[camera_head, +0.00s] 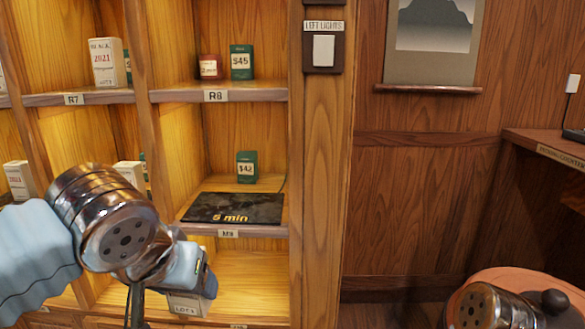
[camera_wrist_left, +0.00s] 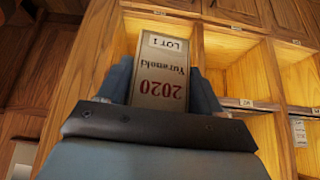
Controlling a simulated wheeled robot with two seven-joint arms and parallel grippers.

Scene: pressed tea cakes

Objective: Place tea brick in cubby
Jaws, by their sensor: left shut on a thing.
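My left gripper (camera_head: 188,285) is shut on a tea brick (camera_head: 187,304) in front of the shelf, low and left of the R9 cubby. In the left wrist view the brick (camera_wrist_left: 160,80) is a pale box reading "2020", "Yuramoki" and "LOT 1", held between the two fingers. In the head view my wrist hides most of it. The R9 cubby (camera_head: 230,229) holds a dark "5 min" mat (camera_head: 233,207) and a green $42 tag (camera_head: 247,167) behind it. The R8 cubby (camera_head: 216,96) is above. My right gripper is not in view; only a piece of that arm shows at bottom right.
A white 2021 box (camera_head: 106,63) stands in R7. A wooden post with a light switch (camera_head: 324,50) bounds the shelf on the right. A counter (camera_head: 560,150) is at far right.

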